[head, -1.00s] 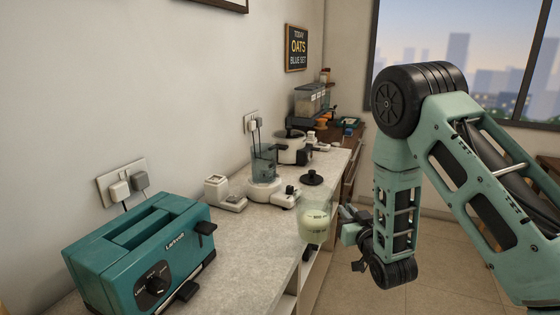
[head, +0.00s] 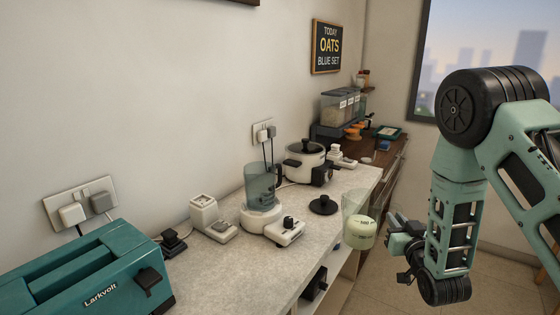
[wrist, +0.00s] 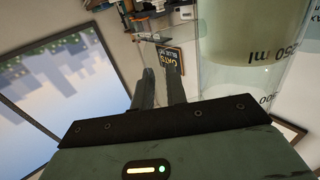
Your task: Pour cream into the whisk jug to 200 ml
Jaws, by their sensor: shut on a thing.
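My gripper (head: 396,238) is shut on a clear measuring beaker (head: 357,232), off the counter's front edge. The beaker looks nearly upright, with pale cream in its lower part. In the wrist view the beaker (wrist: 255,50) fills the upper right, with a 250 ml mark, beside my gripper's fingers (wrist: 158,88). Its exact cream level cannot be read. A grey-blue see-through jug with a dark handle (head: 260,184), likely the whisk jug, stands on a white base (head: 261,217) on the counter. It looks open on top; its contents and marks cannot be made out.
A black round lid (head: 323,205) lies on the counter (head: 215,270) between jug and beaker. A white control unit (head: 285,231) sits before the jug. A white cooker (head: 306,162) stands behind, a small white device (head: 211,215) and teal toaster (head: 85,275) to the left.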

